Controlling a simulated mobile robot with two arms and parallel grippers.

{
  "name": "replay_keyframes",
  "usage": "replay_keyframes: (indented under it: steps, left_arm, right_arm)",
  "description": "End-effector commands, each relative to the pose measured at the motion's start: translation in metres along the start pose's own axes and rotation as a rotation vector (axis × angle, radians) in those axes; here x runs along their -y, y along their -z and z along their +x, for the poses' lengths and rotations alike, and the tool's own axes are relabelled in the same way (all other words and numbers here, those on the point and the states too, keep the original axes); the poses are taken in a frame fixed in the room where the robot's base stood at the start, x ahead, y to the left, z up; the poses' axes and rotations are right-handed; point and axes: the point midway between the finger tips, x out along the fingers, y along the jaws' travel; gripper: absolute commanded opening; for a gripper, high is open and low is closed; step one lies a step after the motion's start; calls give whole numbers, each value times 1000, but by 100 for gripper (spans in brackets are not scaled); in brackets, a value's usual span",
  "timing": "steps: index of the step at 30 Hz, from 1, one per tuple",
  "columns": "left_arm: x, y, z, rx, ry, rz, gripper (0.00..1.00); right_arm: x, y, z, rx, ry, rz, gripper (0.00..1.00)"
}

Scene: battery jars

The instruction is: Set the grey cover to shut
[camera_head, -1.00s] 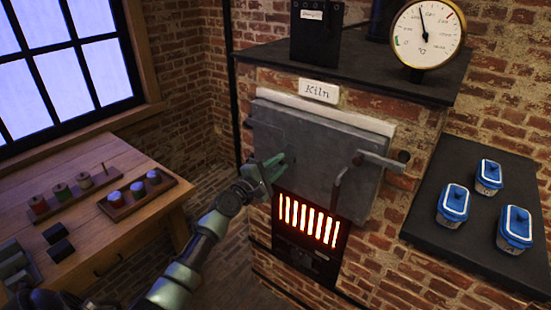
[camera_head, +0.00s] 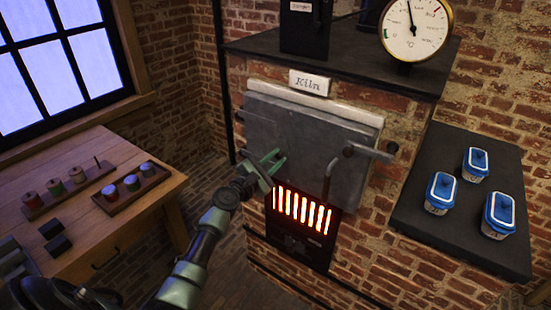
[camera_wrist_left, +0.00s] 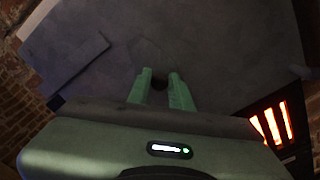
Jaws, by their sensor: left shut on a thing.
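The grey cover (camera_head: 310,130) is a flat metal door on the front of the brick kiln, under the Kiln sign. It lies across the kiln mouth; I cannot tell whether a gap is left behind it. My left gripper (camera_head: 280,159), with green fingers, is at the lower left part of the cover. In the left wrist view the fingers (camera_wrist_left: 160,84) are closed around a small dark round piece, seemingly a knob on the cover (camera_wrist_left: 215,45). The fingers partly hide that piece. My right gripper is not in view.
A bent metal lever (camera_head: 334,168) stands at the cover's right side. Glowing grate bars (camera_head: 302,210) are just below the cover. Blue-lidded jars (camera_head: 440,192) stand on a dark shelf (camera_head: 450,245) at right. A wooden table (camera_head: 130,222) with spools and small jars is at left.

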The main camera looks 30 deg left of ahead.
Motion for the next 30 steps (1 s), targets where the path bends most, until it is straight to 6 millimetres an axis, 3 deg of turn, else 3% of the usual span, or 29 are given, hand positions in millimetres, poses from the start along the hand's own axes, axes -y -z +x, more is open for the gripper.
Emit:
replay_keyframes:
  steps: [5, 6, 8, 20, 30]
  left_arm:
    - [2, 0, 0, 0, 4, -3, 0]
    - [2, 0, 0, 0, 4, -3, 26]
    - [2, 0, 0, 0, 3, -3, 43]
    - [1, 0, -6, 0, 2, 0, 43]
    - [3, 2, -61, -1, 4, -1, 43]
  right_arm:
    - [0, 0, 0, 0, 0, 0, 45]
    - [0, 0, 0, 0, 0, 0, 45]
    - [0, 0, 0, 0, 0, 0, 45]
    - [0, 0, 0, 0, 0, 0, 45]
    - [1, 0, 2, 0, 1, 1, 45]
